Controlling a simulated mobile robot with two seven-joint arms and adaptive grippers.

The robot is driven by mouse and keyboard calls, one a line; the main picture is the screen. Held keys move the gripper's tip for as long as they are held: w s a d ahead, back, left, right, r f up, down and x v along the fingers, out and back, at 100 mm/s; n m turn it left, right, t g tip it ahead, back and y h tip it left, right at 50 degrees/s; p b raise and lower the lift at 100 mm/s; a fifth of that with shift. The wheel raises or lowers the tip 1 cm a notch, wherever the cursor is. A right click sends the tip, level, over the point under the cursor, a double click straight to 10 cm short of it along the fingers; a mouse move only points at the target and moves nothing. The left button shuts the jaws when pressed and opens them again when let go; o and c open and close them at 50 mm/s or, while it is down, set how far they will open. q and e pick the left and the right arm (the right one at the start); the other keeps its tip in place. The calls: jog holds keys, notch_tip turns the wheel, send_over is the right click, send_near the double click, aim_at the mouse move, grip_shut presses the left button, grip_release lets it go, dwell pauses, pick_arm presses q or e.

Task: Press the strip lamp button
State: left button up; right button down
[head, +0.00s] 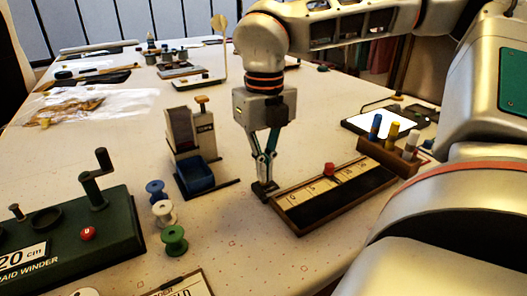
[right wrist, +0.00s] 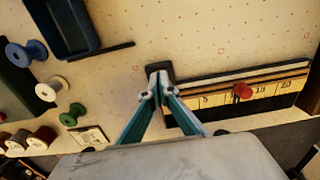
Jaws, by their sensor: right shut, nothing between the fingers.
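My right gripper (head: 264,183) points down with its fingers together and nothing held. Its fingertips are at a small dark block (head: 266,194) by the near left end of a scale board (head: 335,191). In the right wrist view, the fingertips (right wrist: 158,88) overlap the dark block (right wrist: 159,69); I cannot tell whether they touch it. The board carries a red knob (head: 330,169), also in the right wrist view (right wrist: 243,91). I cannot tell which part is the strip lamp or its button; the fingers may hide it. My left gripper is not in view.
A green winder (head: 70,245) with a crank and red button stands left. Spools (head: 174,240) stand beside it. A device with a blue bin (head: 195,175) is left of my gripper. A peg rack (head: 388,157) and bright panel (head: 380,124) stand right.

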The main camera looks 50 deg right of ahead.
jog(key=shift+r, duration=0.15)
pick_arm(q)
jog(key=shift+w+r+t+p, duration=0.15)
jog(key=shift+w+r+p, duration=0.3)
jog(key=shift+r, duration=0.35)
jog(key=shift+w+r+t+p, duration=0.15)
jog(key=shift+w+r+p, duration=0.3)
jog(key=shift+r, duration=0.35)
pick_arm(e)
jog(key=shift+r, duration=3.5)
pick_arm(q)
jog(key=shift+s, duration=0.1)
pick_arm(e)
jog(key=shift+s, duration=0.15)
